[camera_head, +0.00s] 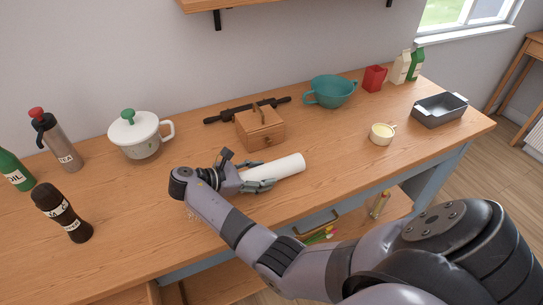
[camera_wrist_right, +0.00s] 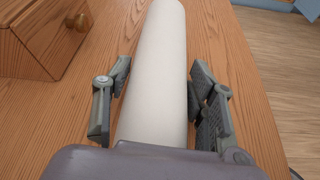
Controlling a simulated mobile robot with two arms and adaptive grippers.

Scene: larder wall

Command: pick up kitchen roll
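The kitchen roll (camera_head: 276,170) is a white cylinder lying on its side on the wooden counter, in front of a small wooden box. My right gripper (camera_head: 249,177) is at the roll's left end in the head view. In the right wrist view the roll (camera_wrist_right: 158,70) runs lengthwise between the two fingers of my right gripper (camera_wrist_right: 158,100). The fingers stand apart on either side of it, with wood showing between the roll and at least the left finger. The roll's near end is hidden behind the gripper body. My left gripper is not in view.
The wooden box (camera_head: 261,129) stands close behind the roll, with a dark rolling pin (camera_head: 228,114) behind it. A lidded pot (camera_head: 138,140) and a dark bottle (camera_head: 66,216) are to the left. A cream cup (camera_head: 381,136) is to the right. The counter between roll and cup is clear.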

